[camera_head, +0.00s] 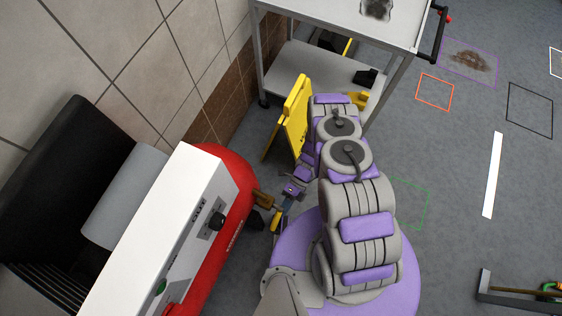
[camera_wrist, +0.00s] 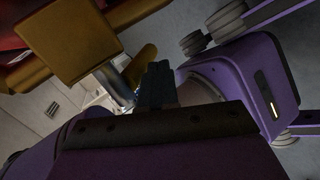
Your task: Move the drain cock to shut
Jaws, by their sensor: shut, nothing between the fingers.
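A brass drain cock (camera_head: 264,200) sticks out from the right end of the red tank, low over the floor. A small yellow piece (camera_head: 276,221), seemingly its handle, shows just below it. In the wrist view, a large brass block (camera_wrist: 92,48) fills the upper left, and a rounded yellow part (camera_wrist: 141,64) lies behind my fingertips. My gripper (camera_head: 285,207) is beside the brass fitting, on its right. In the wrist view my gripper's dark fingers (camera_wrist: 159,80) are together and empty, close to the yellow part. Whether they touch it I cannot tell.
The red tank (camera_head: 236,190) with its white panel (camera_head: 160,230) stands at the left. A yellow floor sign (camera_head: 294,112) stands behind my arm, before a grey cart (camera_head: 300,65). Open grey floor (camera_head: 455,190) lies to the right.

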